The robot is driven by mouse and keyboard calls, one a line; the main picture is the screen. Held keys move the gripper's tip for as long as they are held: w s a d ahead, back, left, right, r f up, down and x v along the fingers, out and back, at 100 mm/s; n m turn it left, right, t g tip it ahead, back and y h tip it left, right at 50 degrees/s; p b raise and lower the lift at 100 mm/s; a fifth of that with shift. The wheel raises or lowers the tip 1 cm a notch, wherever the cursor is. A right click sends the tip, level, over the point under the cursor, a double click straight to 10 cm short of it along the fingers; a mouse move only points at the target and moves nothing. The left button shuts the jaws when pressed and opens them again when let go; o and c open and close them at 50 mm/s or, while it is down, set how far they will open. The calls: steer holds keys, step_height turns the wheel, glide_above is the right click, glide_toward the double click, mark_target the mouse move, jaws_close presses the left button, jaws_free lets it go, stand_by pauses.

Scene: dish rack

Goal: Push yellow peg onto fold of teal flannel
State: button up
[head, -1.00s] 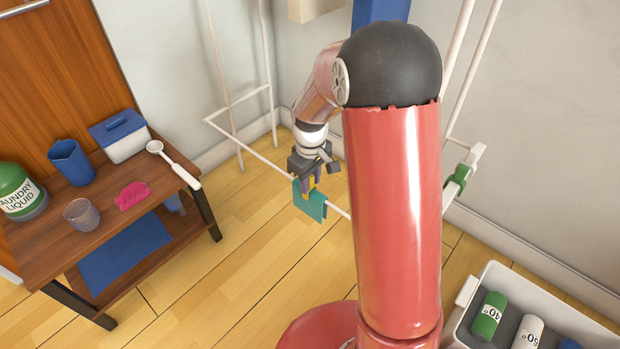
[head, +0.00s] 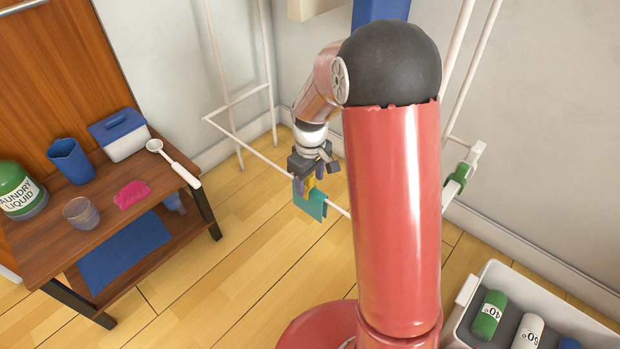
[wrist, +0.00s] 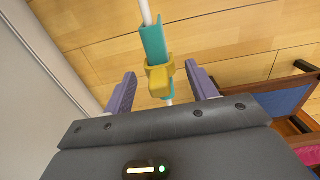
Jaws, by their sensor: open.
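The teal flannel (head: 312,204) hangs folded over the white rail of the rack, and it also shows in the wrist view (wrist: 154,45). The yellow peg (wrist: 160,82) sits at the flannel's fold on the rail, in line with the gap between my fingers. In the head view only a small part of the peg (head: 309,185) shows below my gripper. My gripper (wrist: 162,92) is open, with one purple finger on each side of the peg and a gap on both sides. Whether the peg is fully seated is unclear.
The white rack rail (head: 255,152) runs along the wall. A green peg (head: 459,176) is on another rail at right. A wooden table (head: 135,218) at left holds a blue jug (head: 71,161), a cup and a pink cloth.

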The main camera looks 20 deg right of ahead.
step_height(320, 180, up, 7)
steer(key=shift+f+p, duration=0.1)
steer(key=shift+p, duration=0.65)
steer(key=shift+r, duration=0.5)
steer(key=shift+r, duration=0.25)
steer(key=s+r+m+t+p, duration=0.5)
steer(key=s+r+p, duration=0.3)
steer(key=s+r, duration=1.3)
steer(key=shift+s+r+m+t, duration=0.3)
steer(key=shift+s+m, duration=0.6)
steer(key=shift+s, duration=0.25)
